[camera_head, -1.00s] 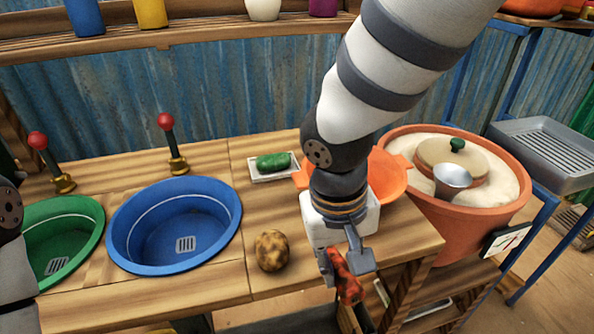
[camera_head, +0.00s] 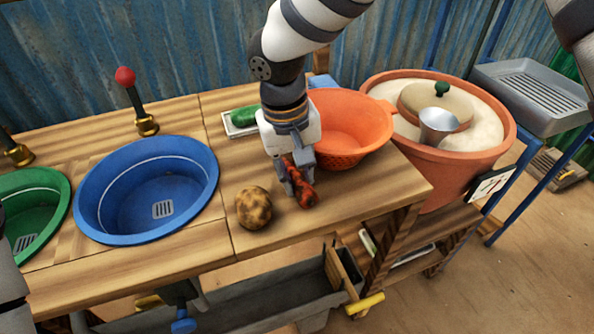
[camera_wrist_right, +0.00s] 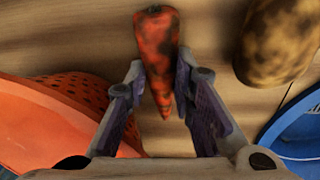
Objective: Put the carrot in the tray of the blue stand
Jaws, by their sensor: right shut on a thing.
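The carrot (camera_head: 304,190), orange-red with dark blotches, is held in my right gripper (camera_head: 294,184), to the right of the potato and in front of the orange basin. In the right wrist view the carrot (camera_wrist_right: 158,45) sits with its narrow end between the two fingers of the right gripper (camera_wrist_right: 162,75). I cannot tell whether it touches the tabletop. The grey ribbed tray (camera_head: 545,92) of the blue stand (camera_head: 516,178) is at the far right, beyond the large clay pot, and looks empty. My left gripper is not in view.
A brown potato (camera_head: 254,208) lies close left of the carrot. A blue basin (camera_head: 92,225), an orange basin (camera_head: 375,128) and a green cucumber (camera_head: 246,116) on a small white dish are on the wooden counter. The clay pot (camera_head: 452,185) with lid and metal cup stands between counter and stand.

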